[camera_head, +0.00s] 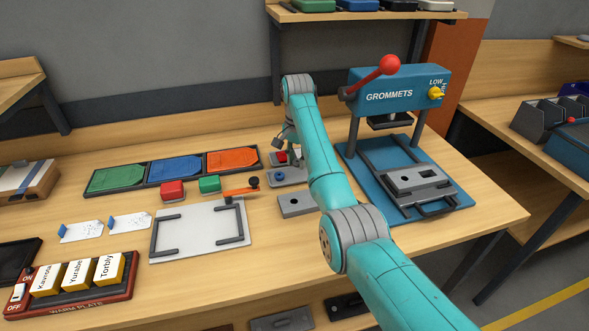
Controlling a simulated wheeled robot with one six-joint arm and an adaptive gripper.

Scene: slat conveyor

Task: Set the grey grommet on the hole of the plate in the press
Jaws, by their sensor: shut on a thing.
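The blue press (402,92), marked GROMMETS, stands at the right of the bench with its red-knobbed lever raised. A grey plate (408,182) lies in the dark frame at the front of its base; a dark hole shows in it, with its details small. My gripper (291,154) is left of the press, low over a small grey tray (294,178) with a red grommet (281,157) and a blue grommet (280,174). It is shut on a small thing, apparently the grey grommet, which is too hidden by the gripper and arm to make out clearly.
Green, blue and orange trays (175,168) line the back. A warm plate (75,301) with labelled blocks stands front left. My forearm crosses in front of the bench.

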